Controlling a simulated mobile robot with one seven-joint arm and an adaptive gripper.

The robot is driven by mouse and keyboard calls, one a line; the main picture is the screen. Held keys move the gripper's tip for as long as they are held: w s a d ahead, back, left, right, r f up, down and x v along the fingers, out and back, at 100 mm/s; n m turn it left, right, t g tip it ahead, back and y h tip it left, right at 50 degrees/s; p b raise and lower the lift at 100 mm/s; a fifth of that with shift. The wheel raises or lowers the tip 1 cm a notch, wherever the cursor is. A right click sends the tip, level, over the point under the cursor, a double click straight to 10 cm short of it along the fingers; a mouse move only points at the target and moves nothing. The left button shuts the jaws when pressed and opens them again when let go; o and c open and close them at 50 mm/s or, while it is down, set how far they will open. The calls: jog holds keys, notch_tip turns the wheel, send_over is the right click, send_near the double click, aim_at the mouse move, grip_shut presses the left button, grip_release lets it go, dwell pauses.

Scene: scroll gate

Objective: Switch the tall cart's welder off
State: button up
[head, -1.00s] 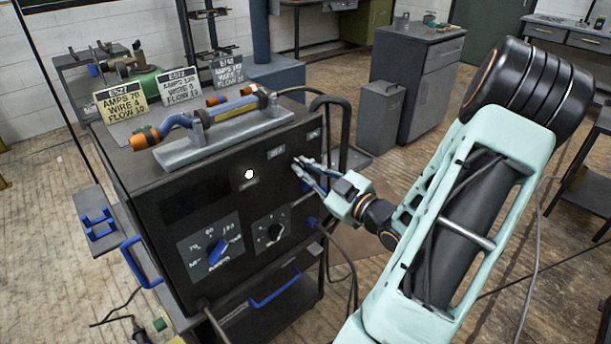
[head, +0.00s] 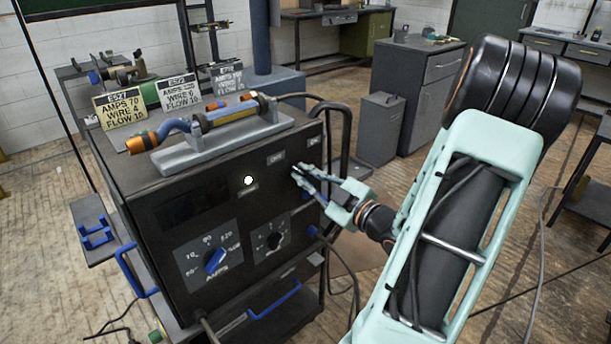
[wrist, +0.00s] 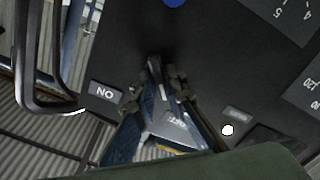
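The welder (head: 150,195) is a black box on a cart with blue handles. Its front panel carries an OFF label (head: 276,158), an ON label (head: 313,141), a round white lamp (head: 248,180) and a blue AMPS knob (head: 215,260). My gripper (head: 296,171) is at the panel's upper right, below those labels. In the wrist view, its fingers (wrist: 154,66) come together at the tips in front of the panel. The ON label (wrist: 105,93) is left of them, and the OFF label (wrist: 177,121) shows between them. Any switch at the tips is hidden; contact is unclear.
A torch (head: 215,118) lies in a grey holder on top of the welder, with several setting cards behind it. A grey cabinet (head: 415,95) is farther back.

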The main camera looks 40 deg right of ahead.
jog(key=o, duration=0.3)
jog(key=s, duration=0.8)
jog(key=s+d, duration=0.1)
jog(key=s, duration=0.3)
dwell(0.3)
